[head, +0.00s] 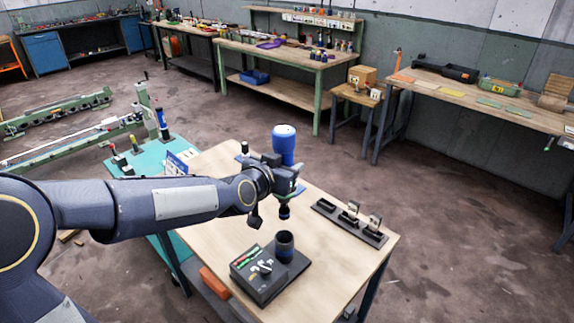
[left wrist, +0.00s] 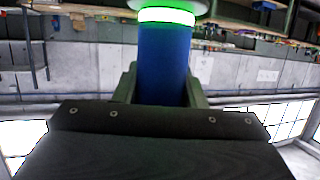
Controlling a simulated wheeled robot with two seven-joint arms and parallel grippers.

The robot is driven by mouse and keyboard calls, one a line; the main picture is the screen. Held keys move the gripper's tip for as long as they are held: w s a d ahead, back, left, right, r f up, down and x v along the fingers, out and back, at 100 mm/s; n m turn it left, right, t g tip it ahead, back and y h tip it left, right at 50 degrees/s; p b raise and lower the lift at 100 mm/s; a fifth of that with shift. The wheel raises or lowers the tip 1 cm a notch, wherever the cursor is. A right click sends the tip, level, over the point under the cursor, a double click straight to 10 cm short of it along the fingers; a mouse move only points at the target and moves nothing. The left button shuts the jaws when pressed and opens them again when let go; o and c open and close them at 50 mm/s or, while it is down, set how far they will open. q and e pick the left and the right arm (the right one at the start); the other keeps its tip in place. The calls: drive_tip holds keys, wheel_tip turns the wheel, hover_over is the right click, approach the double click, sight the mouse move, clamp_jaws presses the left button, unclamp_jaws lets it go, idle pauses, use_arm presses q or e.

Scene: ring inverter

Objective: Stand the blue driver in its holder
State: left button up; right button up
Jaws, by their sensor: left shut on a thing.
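The blue driver (head: 284,145) is upright in the head view, with its blue body above my left gripper (head: 288,182) and its dark tip below. My left gripper is shut on it. In the left wrist view the driver (left wrist: 165,62) is a blue cylinder with a glowing green ring, between the fingers. The holder (head: 285,247), a dark round cup, stands on the wooden table directly below the driver's tip in the head view. A gap shows between tip and cup. The gripper hides the driver's middle. My right gripper is not in view.
A black box (head: 258,274) with small switches sits beside the holder. A dark rack (head: 348,223) with several slots lies to the right on the wooden table (head: 335,268). A teal bench (head: 125,168) with upright tools adjoins on the left. The table's front right is clear.

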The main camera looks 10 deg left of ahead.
use_arm(q)
drive_tip(key=shift+w+r, duration=0.1)
drive_tip(key=shift+r, duration=0.15)
drive_tip(key=shift+r, duration=0.2)
wheel_tip(320, 180, down, 17)
drive_tip(key=b, duration=1.5)
drive_tip(key=shift+r, duration=0.1)
drive_tip(key=shift+f+b, duration=0.2)
drive_tip(key=shift+b, duration=0.25)
drive_tip(key=o, duration=1.2)
drive_tip(key=shift+s+f, duration=0.2)
drive_tip(key=shift+f, duration=0.05)
drive_tip(key=n+g+p, duration=0.2)
drive_tip(key=g, duration=0.1)
approach(286, 218)
drive_tip(key=s+a+f, duration=0.4)
drive_tip(key=s+f, duration=0.2)
drive_tip(key=s, duration=0.2)
drive_tip(key=s+a+f+n+g, duration=0.1)
drive_tip(key=s+f+g, duration=0.1)
drive_tip(key=s, duration=0.5)
drive_tip(key=s+a+f+n+g+p, duration=0.1)
drive_tip(key=s+f+n+g, duration=0.1)
drive_tip(key=s, duration=0.6)
drive_tip(key=shift+s+a+f+g+y, duration=0.2)
drive_tip(key=shift+a+f+g+y, duration=0.15)
drive_tip(key=shift+f, duration=0.35)
